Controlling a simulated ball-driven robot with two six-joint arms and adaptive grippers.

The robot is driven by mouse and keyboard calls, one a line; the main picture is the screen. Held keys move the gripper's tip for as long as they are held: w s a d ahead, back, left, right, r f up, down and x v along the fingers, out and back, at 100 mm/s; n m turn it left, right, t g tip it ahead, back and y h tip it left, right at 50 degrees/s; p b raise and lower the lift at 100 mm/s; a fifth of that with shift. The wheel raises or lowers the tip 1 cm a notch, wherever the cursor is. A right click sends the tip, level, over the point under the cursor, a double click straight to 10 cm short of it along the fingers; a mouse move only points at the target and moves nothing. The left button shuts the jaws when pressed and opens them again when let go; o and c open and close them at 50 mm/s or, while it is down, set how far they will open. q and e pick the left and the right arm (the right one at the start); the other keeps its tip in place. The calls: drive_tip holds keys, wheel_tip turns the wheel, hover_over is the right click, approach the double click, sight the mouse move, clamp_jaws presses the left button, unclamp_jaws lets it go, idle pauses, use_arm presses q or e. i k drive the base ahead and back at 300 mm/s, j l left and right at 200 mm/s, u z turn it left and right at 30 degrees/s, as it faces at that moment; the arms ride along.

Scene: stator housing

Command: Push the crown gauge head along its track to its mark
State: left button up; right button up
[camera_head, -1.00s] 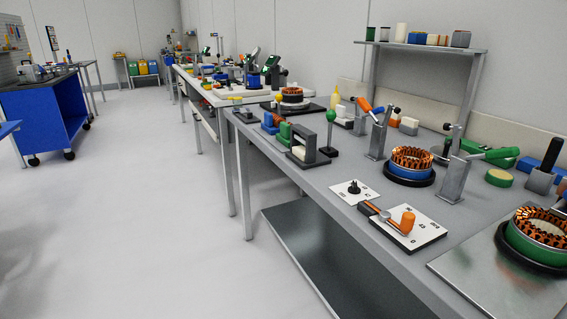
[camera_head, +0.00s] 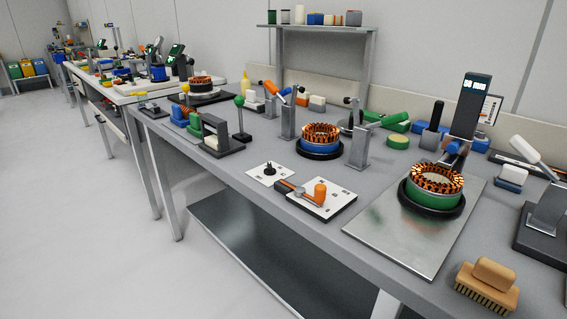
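A dark upright gauge column (camera_head: 464,120) with a lit display on top stands behind the green stator housing (camera_head: 433,198) on the right of the bench. The display seems to read a number in mm, too small to be sure. A small grey-blue part (camera_head: 453,150) sits low at the column, just behind the copper windings; this may be the crown gauge head. Its track and mark cannot be made out. The green stator sits on a black ring on a metal plate (camera_head: 385,236). Neither of my grippers is in view.
A wooden brush (camera_head: 487,286) lies at the bench's front right. A grey stand with a white-handled lever (camera_head: 545,210) is at the right edge. A blue stator (camera_head: 320,143), toggle clamps and a white plate with an orange knob (camera_head: 320,192) stand left. The floor at left is clear.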

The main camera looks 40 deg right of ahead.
sight(455, 145)
drive_tip(key=z, duration=2.2)
drive_tip(key=j, duration=0.15)
drive_tip(key=k+u, duration=0.05)
